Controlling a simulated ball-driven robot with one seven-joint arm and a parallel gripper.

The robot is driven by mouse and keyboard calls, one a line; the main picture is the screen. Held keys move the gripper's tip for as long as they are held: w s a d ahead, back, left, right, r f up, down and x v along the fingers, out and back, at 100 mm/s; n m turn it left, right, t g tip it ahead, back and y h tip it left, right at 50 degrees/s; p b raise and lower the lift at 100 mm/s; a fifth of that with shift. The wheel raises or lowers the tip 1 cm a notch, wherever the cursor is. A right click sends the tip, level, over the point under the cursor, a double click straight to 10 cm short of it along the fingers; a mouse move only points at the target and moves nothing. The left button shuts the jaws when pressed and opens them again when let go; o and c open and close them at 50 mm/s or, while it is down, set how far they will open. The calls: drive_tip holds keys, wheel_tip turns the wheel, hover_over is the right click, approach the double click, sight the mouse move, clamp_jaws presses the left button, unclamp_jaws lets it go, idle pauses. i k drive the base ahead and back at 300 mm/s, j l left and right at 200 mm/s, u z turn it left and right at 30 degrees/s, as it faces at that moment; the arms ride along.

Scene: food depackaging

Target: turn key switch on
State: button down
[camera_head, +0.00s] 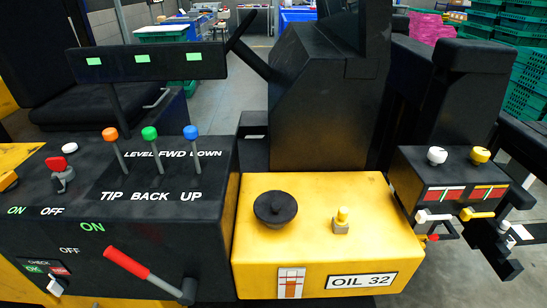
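A small switch (62,178) with a red top and grey body sits on the left black panel (200,245); it looks like the key switch. White OFF lettering is just below it, and green ON lettering is further left. Which way it is turned is too small to tell. A large lever (140,270) with a red grip lies tilted lower on the panel, by another green ON and white OFF. A dark jointed part at the right edge cannot be identified for certain.
A yellow box (330,275) marked OIL 32, with a black cap (275,208), is in the middle. A black box (440,172) with white and yellow knobs is right. Green crates (525,90) are stacked behind.

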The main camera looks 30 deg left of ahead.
sight(59, 175)
drive_tip(key=u, duration=1.85)
